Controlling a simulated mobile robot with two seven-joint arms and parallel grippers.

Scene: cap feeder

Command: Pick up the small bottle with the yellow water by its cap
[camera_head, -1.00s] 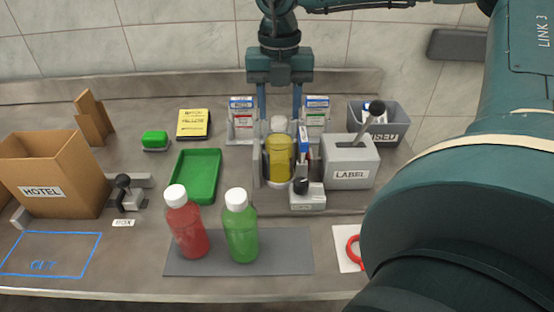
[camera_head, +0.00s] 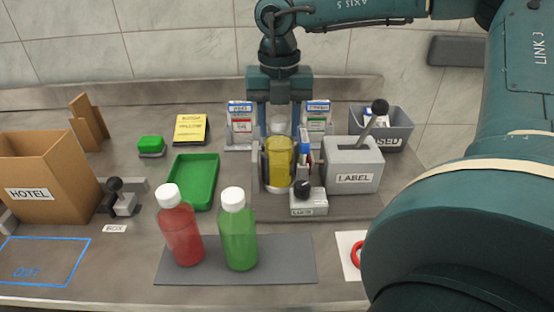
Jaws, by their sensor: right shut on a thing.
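The small bottle with yellow water (camera_head: 280,160) stands upright in a grey station at the middle of the table. Its pale cap (camera_head: 278,125) is on top. My right gripper (camera_head: 279,124) comes down from above, with one blue finger on each side of the cap, and is shut on it. The bottle's base is partly hidden by the station's front. My left gripper is not in view.
A red bottle (camera_head: 180,232) and a green bottle (camera_head: 239,235) stand on a dark mat (camera_head: 290,258) in front. A grey LABEL box (camera_head: 352,172) is close on the right, a green tray (camera_head: 193,182) on the left. My arm link fills the right foreground.

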